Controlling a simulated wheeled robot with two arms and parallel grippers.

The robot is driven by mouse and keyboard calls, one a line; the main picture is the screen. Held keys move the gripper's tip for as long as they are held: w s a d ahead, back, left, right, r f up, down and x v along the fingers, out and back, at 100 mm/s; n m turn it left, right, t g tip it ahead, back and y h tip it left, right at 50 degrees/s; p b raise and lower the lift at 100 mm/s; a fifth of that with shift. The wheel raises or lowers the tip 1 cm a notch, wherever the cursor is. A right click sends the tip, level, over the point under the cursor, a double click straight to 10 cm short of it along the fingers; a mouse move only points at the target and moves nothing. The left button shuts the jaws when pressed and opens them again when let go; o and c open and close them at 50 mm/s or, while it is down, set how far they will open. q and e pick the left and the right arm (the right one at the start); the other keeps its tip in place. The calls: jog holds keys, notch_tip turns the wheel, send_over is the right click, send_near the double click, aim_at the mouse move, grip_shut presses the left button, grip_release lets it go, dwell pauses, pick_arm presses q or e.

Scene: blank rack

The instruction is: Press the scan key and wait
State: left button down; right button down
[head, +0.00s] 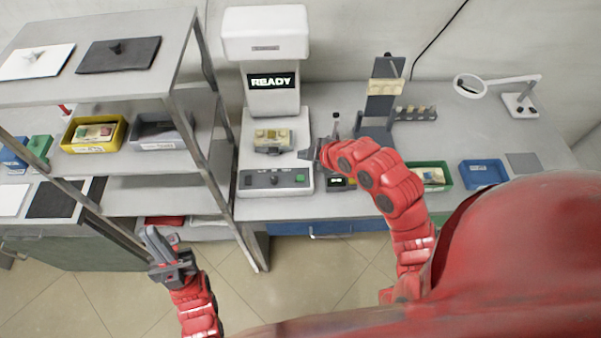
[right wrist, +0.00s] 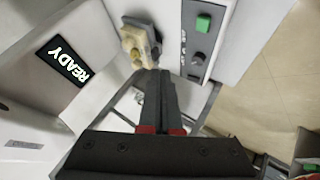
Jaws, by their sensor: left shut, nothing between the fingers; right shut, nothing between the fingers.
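The white scanner machine (head: 267,75) stands on the bench with its screen (head: 271,81) reading READY. Its front panel (head: 262,181) has dark knobs and a green key (head: 300,178) at the right end. The green key also shows in the right wrist view (right wrist: 203,23). A beige and grey block (head: 272,137) sits on the scanner's stage. My right gripper (head: 303,154) is shut and empty, just right of the stage and above the panel, apart from the green key. My left gripper (head: 152,232) is shut and empty, low in front of the rack.
A grey rack (head: 190,50) stands left of the scanner, holding a yellow bin (head: 94,134) and a grey bin (head: 160,130). Right of my right arm are a green tray (head: 447,183), a blue tray (head: 483,172) and a magnifier lamp (head: 470,86).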

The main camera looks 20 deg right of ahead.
dwell(0.3)
jog(key=b, duration=0.4)
send_over(304, 180)
notch_tip(304, 180, down, 8)
jog(key=shift+r, duration=0.2)
jog(key=shift+w+f+b, duration=0.1)
jog(key=shift+f+b, duration=0.55)
dwell(1.3)
jog(key=shift+f+b, duration=0.4)
jog(key=shift+b, duration=0.1)
jog(key=shift+f+b, duration=0.45)
dwell(0.4)
jog(key=shift+r, duration=0.1)
jog(key=shift+r+p, duration=0.4)
jog(key=shift+r, duration=0.45)
jog(key=shift+r, duration=0.1)
